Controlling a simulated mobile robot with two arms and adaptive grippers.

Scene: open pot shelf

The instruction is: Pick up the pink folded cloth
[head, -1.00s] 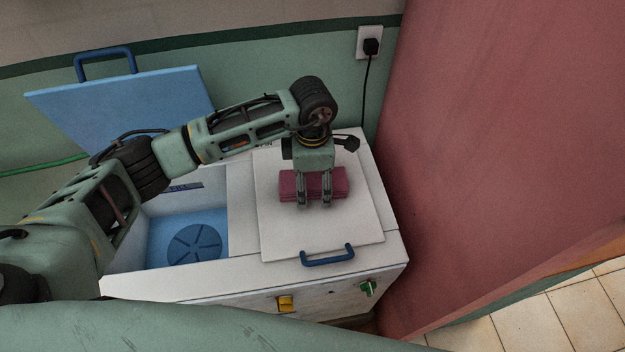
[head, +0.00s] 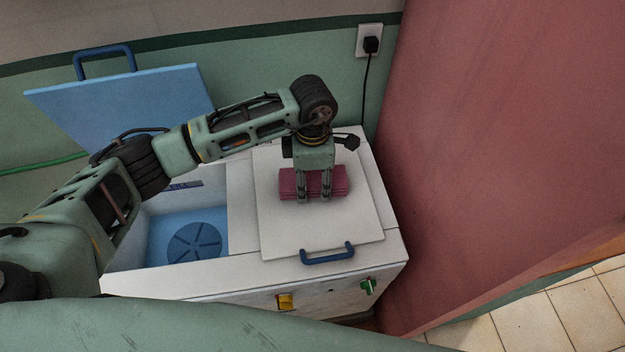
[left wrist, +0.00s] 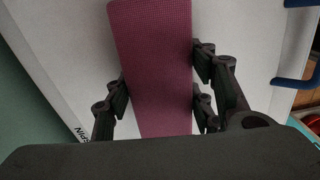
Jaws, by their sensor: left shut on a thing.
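The pink folded cloth (head: 336,184) is a flat, dark pink stack over the white closed lid (head: 350,220) on the right half of the washer. My left gripper (head: 313,199) points down over it, with its fingers at the cloth. In the left wrist view the cloth (left wrist: 155,60) runs between the fingers of the gripper (left wrist: 160,97), which is shut on it. I cannot tell whether the cloth is clear of the lid. My right gripper is not in view.
A blue lid (head: 130,95) stands open at the left, above an open tub (head: 190,242) with a blue bottom. The white lid has a blue handle (head: 327,255) in front. A yellow knob (head: 286,302) and a green knob (head: 367,287) are below. A reddish wall (head: 490,150) rises close at right.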

